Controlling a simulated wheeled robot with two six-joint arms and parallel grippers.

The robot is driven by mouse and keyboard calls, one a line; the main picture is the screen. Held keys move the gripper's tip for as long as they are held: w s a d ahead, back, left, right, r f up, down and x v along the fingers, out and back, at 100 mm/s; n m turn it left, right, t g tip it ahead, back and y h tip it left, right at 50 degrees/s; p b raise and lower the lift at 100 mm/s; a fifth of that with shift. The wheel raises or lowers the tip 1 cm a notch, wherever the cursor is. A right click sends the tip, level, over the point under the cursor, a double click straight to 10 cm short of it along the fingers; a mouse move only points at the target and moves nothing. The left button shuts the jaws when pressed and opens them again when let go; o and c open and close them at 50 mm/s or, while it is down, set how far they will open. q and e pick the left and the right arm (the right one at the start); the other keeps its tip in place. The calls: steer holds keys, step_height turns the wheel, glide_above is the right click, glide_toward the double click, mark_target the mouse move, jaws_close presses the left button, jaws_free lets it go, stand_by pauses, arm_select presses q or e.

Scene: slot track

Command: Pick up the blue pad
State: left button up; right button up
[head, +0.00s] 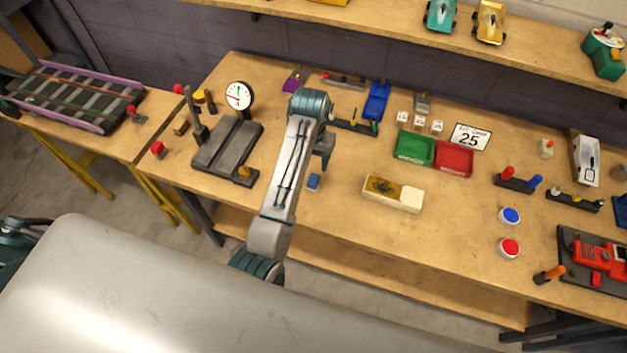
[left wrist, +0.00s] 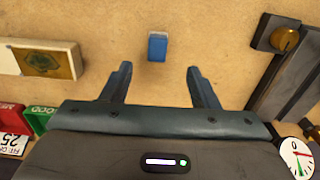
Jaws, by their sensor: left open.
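The blue pad (head: 314,182) is a small block with a blue top, lying on the wooden table near its front edge. In the left wrist view the blue pad (left wrist: 157,47) lies just beyond the fingertips, roughly centred between them. My left gripper (head: 323,158) is over the table, just behind the pad in the head view, partly hidden by its own arm. In the left wrist view the left gripper (left wrist: 159,70) is open, with nothing between its fingers. My right gripper is not in view.
A cream block with a gold patch (head: 393,194) lies to the right of the pad. A dark stand with a dial (head: 228,150) is to the left. Green (head: 414,148) and red (head: 454,159) trays sit further back. The table around the pad is clear.

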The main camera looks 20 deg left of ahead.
arm_select(q)
steer(key=shift+w+d, duration=0.15)
steer(key=shift+w, duration=0.15)
steer(key=p, duration=0.2)
glide_above(313, 180)
step_height(313, 180, down, 4)
steer(key=shift+f, duration=0.75)
step_height(313, 180, down, 3)
steer(key=shift+f+p, duration=0.15)
steer(key=shift+p, duration=0.85)
steer(key=shift+f, duration=0.8)
steer(key=shift+c, duration=0.4)
steer(key=c, duration=1)
